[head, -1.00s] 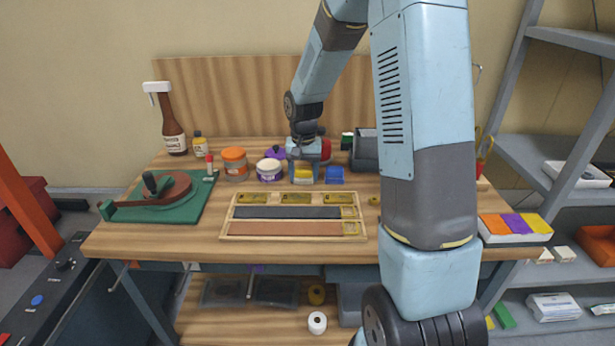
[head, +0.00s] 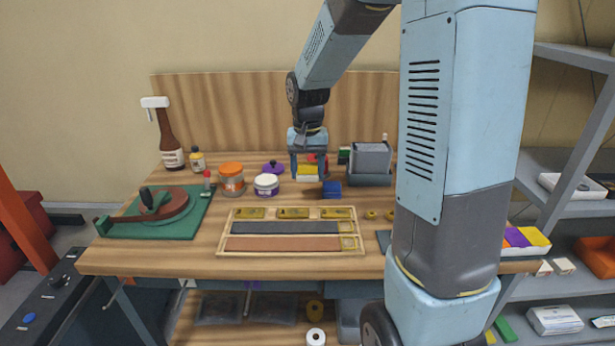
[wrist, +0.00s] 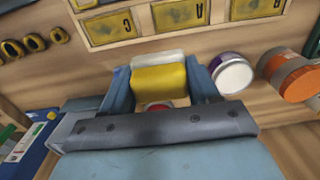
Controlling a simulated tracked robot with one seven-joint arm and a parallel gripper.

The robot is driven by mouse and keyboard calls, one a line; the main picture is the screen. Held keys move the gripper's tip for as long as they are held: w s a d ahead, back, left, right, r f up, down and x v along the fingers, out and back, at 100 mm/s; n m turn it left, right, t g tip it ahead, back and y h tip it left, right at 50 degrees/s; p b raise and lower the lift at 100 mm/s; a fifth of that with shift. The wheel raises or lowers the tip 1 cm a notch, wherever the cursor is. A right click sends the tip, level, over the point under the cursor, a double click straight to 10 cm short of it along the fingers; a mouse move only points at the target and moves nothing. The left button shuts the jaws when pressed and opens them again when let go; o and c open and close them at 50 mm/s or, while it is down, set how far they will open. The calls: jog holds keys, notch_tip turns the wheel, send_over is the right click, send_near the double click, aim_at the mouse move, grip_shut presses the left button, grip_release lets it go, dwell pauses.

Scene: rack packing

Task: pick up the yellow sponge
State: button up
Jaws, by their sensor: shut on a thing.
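The yellow sponge (wrist: 158,79) has a pale layer on one side and sits between the two fingers in the wrist view. My gripper (head: 308,175) is shut on it. In the head view the sponge (head: 307,170) shows between the fingers, held a little above the back middle of the workbench (head: 200,262). The fingers partly cover its ends.
A white jar (head: 266,185) and an orange-lidded jar (head: 231,178) stand to the left. A grey bin (head: 370,163) is behind right. A wooden tray (head: 290,253) lies in front.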

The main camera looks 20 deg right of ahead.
jog(key=s+r, duration=0.3)
jog(key=s, duration=0.5)
jog(key=shift+s+r, duration=0.15)
jog(key=shift+r, duration=0.1)
